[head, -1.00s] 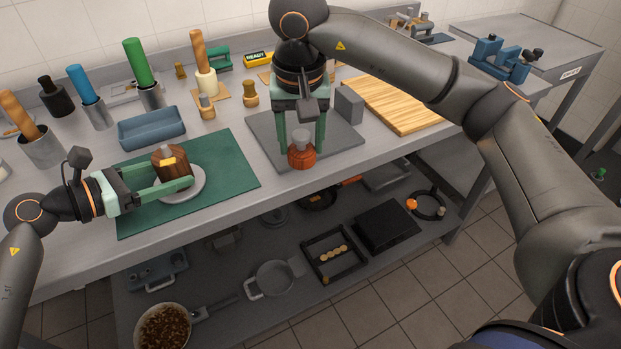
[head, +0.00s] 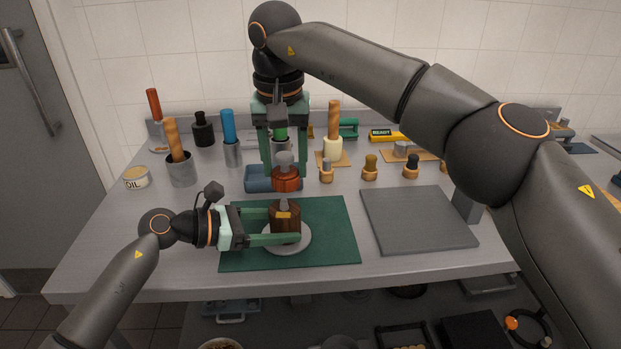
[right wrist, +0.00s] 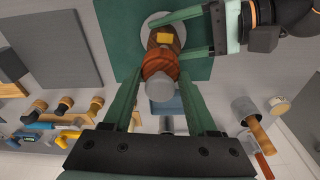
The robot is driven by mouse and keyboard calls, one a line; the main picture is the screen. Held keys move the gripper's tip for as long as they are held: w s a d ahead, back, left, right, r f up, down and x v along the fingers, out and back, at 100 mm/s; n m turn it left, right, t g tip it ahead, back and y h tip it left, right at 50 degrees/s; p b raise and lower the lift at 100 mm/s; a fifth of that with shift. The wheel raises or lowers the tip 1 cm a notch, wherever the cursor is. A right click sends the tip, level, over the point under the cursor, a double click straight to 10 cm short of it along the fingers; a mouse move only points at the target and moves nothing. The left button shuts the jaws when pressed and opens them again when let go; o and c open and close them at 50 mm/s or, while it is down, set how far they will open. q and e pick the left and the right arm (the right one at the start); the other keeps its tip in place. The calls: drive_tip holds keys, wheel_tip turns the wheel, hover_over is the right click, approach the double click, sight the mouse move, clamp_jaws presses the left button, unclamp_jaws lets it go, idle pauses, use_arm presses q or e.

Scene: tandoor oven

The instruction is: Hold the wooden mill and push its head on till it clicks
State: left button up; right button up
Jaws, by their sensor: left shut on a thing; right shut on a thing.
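The mill's dark wooden body (head: 286,224), with a yellow label, stands upright on a pale round plate (head: 297,249) on the green mat. My left gripper (head: 298,227) is shut on the body from the left. My right gripper (head: 286,180) points down from above and is shut on the red-brown mill head (head: 287,184), which has a grey knob on top. The head is above the body and apart from it; a grey stub shows between them. In the right wrist view, the head (right wrist: 158,62) covers part of the body (right wrist: 165,42).
The green mat (head: 340,225) has bare room on its right. A grey slab (head: 418,220) lies to the right. A blue tray (head: 257,180) is behind the head. Pots with handled tools, such as a grey pot (head: 181,170), and several small wooden-based pieces stand at the back.

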sight(284, 200)
drive_tip(key=shift+a+r, duration=0.25)
drive_tip(key=shift+r, duration=0.15)
drive_tip(key=shift+f, duration=0.1)
drive_tip(key=shift+f, duration=1.35)
drive_tip(key=shift+f, duration=1.6)
drive_tip(key=o, duration=1.4)
drive_tip(key=shift+o, duration=0.2)
drive_tip(key=shift+s+r, duration=0.15)
drive_tip(key=shift+r, duration=1.2)
drive_tip(key=shift+s+r, duration=0.2)
drive_tip(key=shift+r, duration=1.1)
drive_tip(key=shift+s+r, duration=0.15)
drive_tip(key=shift+r, duration=1.2)
